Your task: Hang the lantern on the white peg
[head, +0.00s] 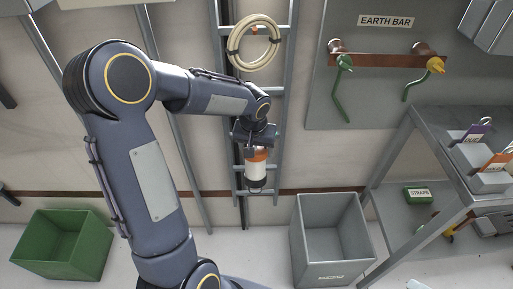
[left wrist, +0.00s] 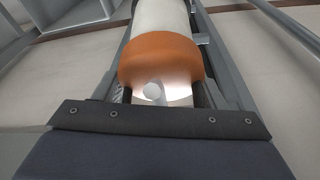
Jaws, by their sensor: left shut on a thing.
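The lantern (head: 257,172) is an orange and white cylinder with a dark band near its lower end. It hangs below my left gripper (head: 256,148) in front of the grey ladder-like rack. My left gripper is shut on its orange end. In the left wrist view the lantern (left wrist: 162,55) fills the upper middle, orange part nearest, with a pale round knob on a bright face. I cannot make out the white peg for certain in either view; the arm and lantern cover part of the rack. My right gripper is not in view.
A cream hose coil (head: 270,56) hangs high on the rack (head: 285,110). A green bin (head: 95,250) stands at lower left and a grey bin (head: 300,235) at lower right of the rack. The earth bar (head: 385,61) and a grey shelf unit (head: 408,130) are at right.

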